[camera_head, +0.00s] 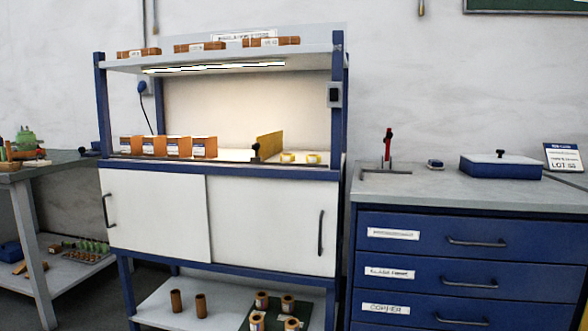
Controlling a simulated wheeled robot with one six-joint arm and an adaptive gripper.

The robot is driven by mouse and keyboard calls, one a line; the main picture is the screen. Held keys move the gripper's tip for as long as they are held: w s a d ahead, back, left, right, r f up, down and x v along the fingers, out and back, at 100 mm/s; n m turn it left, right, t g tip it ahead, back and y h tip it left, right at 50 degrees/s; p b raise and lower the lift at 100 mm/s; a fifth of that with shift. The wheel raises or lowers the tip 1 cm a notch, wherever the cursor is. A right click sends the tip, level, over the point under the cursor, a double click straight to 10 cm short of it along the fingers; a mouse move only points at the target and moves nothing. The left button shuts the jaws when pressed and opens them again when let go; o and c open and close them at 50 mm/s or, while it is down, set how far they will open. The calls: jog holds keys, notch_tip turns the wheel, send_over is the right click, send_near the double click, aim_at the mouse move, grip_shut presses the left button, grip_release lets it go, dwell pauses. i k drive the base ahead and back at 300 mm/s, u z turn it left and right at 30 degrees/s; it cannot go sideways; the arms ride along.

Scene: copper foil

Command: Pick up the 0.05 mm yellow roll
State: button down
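Two small pale yellow rolls, a left one (288,157) and a right one (312,158), sit side by side on the worktop of the blue-framed bench, right of an upright yellow-brown sheet (269,146). No thickness marking can be read on either roll, so I cannot tell which is 0.05 mm. On the lower shelf, several copper-coloured rolls with pale tops, such as one (261,299), stand on a dark green mat. Some show labels too small to read. My gripper is not in view.
Several orange-brown boxes (178,147) line the worktop's left side. Two brown tubes, one (176,301) and another (201,305), stand on the lower shelf (225,309). White sliding doors (270,224) are shut. A blue drawer cabinet (455,260) stands right; a side table (40,172) stands left.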

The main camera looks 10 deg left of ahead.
aim_at(288, 157)
jog(key=u, duration=0.8)
jog(key=i, duration=1.7)
jog(key=z, duration=0.4)
